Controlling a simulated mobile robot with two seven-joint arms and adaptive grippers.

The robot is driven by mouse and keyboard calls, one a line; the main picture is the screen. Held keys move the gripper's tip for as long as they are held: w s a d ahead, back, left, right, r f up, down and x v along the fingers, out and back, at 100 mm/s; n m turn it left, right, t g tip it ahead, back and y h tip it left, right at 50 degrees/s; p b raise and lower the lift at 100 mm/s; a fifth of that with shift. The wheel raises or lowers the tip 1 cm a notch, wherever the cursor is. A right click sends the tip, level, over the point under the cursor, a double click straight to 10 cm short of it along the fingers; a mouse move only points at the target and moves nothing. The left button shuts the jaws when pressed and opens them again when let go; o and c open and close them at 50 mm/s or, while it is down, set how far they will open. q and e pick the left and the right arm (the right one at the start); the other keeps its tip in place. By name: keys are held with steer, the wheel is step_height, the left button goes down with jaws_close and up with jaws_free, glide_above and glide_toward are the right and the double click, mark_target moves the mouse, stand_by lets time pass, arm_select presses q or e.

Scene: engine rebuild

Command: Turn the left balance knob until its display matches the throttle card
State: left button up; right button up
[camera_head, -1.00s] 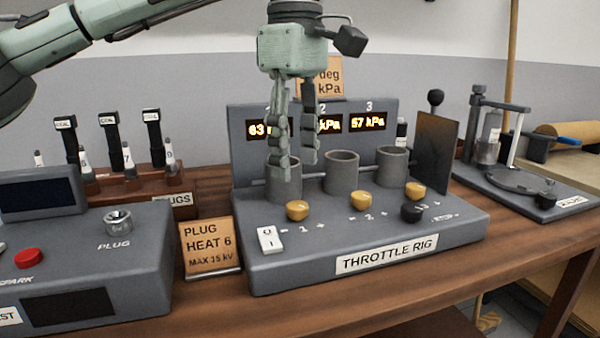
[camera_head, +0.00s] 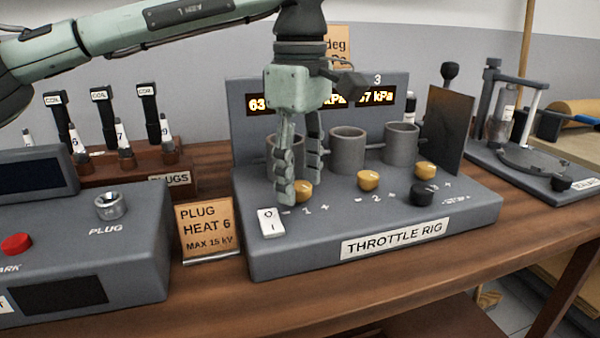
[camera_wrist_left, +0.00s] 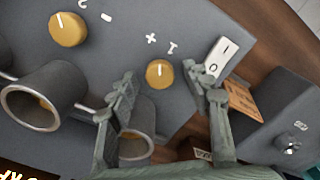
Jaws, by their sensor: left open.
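The left balance knob (camera_head: 303,187), yellow and marked 1, is on the throttle rig (camera_head: 470,205); it also shows in the left wrist view (camera_wrist_left: 160,73). My left gripper (camera_head: 299,186) is open and empty, pointing down, its fingertips to either side of this knob in the picture. I cannot tell whether they touch it. In the left wrist view the knob shows between the fingertips (camera_wrist_left: 162,88). The left display (camera_head: 257,104) shows 63, its rest hidden by my gripper. The throttle card (camera_head: 339,45) is mostly hidden; only "deg" reads clearly.
A white 0/1 switch (camera_head: 271,222) is just left of the knob. Grey cylinders (camera_head: 347,150) stand behind the knobs. The middle knob (camera_head: 368,180), right yellow knob (camera_head: 425,170) and black knob (camera_head: 422,195) are to the right. An orange plug card (camera_head: 206,230) stands left of the rig.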

arm_select(q)
jaws_close()
steer(key=shift+n, duration=0.4)
arm_select(e)
steer(key=shift+w, duration=0.1)
arm_select(q)
steer(key=n+b, duration=0.1)
steer(key=n, duration=0.3)
steer(key=shift+n+b, duration=0.55)
steer(key=shift+n, duration=1.45)
arm_select(e)
steer(key=w+r, duration=0.3)
steer(key=r, duration=0.3)
steer(key=shift+a+r+t, duration=0.2)
steer(key=shift+a+t, duration=0.1)
steer(key=shift+a, duration=0.15)
steer(key=shift+w+r, duration=0.1)
